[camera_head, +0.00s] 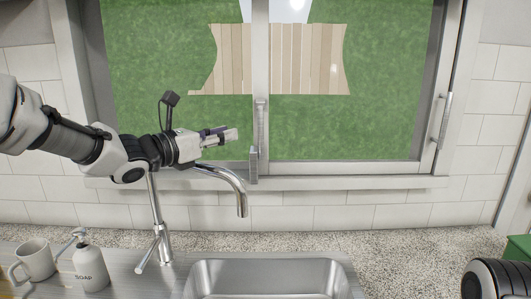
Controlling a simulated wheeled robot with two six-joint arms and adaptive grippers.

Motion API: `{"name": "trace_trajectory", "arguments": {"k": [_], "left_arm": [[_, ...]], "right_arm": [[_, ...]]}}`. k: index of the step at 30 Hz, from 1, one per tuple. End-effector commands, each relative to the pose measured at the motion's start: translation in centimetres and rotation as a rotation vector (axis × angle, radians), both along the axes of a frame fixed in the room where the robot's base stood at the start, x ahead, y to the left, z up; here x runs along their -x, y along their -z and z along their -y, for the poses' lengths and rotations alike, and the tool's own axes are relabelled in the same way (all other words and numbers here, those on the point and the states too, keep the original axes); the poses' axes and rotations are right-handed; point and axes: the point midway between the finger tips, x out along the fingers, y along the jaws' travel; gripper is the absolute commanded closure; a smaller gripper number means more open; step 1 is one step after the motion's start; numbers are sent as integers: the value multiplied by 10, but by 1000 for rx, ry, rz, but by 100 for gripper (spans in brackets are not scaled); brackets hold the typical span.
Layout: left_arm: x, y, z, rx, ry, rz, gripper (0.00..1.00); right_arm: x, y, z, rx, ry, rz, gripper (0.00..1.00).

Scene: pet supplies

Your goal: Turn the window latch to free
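The window latch (253,167) is a small grey metal piece low on the window's middle post, near the sill. A long upright grey handle bar (261,125) sits just above it on the same post. My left gripper (230,135) reaches in from the left, above the faucet, with its fingertips pointing right towards the post. It appears a short way left of the bar and latch, apart from both in the picture. Its fingers look close together, but the gap between them is not clear. It holds nothing that I can see. My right gripper is out of view.
A chrome faucet (240,200) rises under my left gripper, beside the sink (270,264). A soap bottle (90,268) and a mug (36,260) stand at left. A second upright handle (441,122) is on the window's right frame.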

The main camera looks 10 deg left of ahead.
Motion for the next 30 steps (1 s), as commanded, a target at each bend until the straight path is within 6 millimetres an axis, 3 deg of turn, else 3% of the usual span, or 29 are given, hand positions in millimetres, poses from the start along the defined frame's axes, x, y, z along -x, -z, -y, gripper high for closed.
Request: {"name": "trace_trajectory", "arguments": {"k": [2,8,15,21,30], "left_arm": [[1,2,0,-22,4,28,74],[-15,-4,10,-34,5,31,74],[-63,-5,42,-30,4,28,74],[-92,-3,61,-28,4,30,74],[-99,0,66,-26,3,29,74]], "right_arm": [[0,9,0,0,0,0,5],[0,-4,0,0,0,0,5],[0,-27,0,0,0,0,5],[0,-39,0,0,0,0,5],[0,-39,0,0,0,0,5]]}}
